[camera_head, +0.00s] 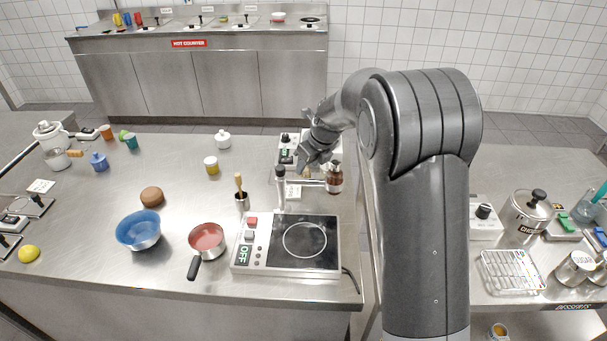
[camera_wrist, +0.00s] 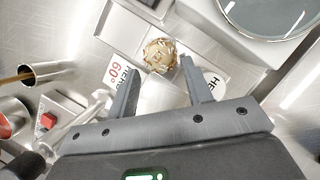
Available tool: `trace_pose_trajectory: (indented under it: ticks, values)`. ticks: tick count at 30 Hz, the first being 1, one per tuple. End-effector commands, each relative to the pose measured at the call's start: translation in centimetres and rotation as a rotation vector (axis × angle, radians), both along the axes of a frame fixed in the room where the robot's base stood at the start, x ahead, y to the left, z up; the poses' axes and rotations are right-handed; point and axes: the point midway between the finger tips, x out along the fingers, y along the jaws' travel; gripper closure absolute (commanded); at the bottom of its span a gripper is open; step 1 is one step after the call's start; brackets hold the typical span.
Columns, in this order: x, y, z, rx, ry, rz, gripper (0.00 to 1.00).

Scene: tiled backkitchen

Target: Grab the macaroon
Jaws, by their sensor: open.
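In the wrist view, a round, pale golden-brown, rough-topped piece (camera_wrist: 159,55), which looks like the macaroon, sits near a white label with printed letters (camera_wrist: 117,75). My gripper (camera_wrist: 160,66) is open, its two fingers spread on either side of the line to the piece. The piece lies at about the fingertips in the picture, with nothing seen clamped; the exact depth gap is unclear. In the head view, my gripper (camera_head: 318,152) is over the right back part of the steel counter, and I cannot make out the macaroon there.
A metal cup with a wooden stick (camera_head: 242,201), a red pan (camera_head: 207,239) and a blue bowl (camera_head: 139,231) stand left. The counter's left middle has free room.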

Motion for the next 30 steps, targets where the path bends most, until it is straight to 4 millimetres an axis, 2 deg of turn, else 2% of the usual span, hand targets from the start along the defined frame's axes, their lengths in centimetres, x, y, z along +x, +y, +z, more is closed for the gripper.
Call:
trace_pose_trajectory:
  ticks: [7, 15, 25, 30]
  values:
    - [1.1, 1.0, -3.4, -0.001, 0.004, 0.0, 0.54]
    - [1.3, 1.1, -3.9, 0.0, 0.001, 0.0, 0.54]
    - [1.3, 1.1, -3.9, 0.0, 0.001, 0.0, 0.81]
    - [1.3, 1.1, -3.9, 0.0, 0.001, 0.0, 0.82]
